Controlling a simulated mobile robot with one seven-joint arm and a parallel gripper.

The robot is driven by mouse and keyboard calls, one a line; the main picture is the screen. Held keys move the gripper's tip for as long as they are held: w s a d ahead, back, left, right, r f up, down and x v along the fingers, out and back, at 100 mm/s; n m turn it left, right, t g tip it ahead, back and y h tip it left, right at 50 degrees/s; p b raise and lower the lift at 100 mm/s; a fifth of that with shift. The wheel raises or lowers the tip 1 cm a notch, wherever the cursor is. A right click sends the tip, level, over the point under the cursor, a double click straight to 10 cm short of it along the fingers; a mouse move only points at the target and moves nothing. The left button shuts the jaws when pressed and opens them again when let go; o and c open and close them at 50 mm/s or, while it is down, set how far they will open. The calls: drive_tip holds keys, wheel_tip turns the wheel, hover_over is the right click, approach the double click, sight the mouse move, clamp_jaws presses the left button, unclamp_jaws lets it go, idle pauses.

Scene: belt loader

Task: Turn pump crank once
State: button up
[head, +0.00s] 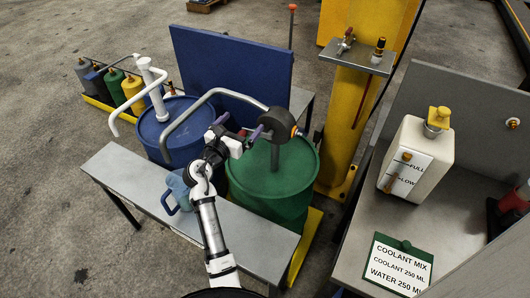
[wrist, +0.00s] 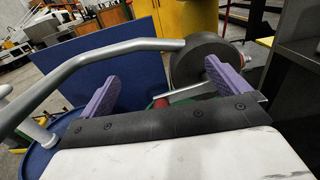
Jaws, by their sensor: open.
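The green drum (head: 262,192) carries a hand pump with a dark round body (head: 278,123) and a long grey bent spout (head: 205,97) reaching left over the blue drum. In the wrist view the pump body (wrist: 198,64) is ahead, with the spout (wrist: 100,58) crossing on the left. A light grey crank arm (wrist: 188,94) with a red grip (wrist: 160,102) shows low between my purple fingers, partly hidden by the gripper's palm edge. My gripper (head: 240,126) is open beside the pump body, its fingers (wrist: 163,70) spread. I cannot tell whether they touch the crank.
A blue drum (head: 172,137) with a white pump stands left, behind a grey bench (head: 125,168) holding a light-blue jug (head: 178,190). A blue panel (head: 230,72) stands behind, a yellow post (head: 352,110) right. A grey counter (head: 372,215) holds a white container (head: 416,155).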

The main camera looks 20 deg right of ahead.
drive_tip(key=shift+s+a, duration=0.1)
idle(0.3)
drive_tip(key=v, duration=0.9)
drive_tip(key=shift+s+a, duration=0.25)
drive_tip(key=shift+a, duration=0.05)
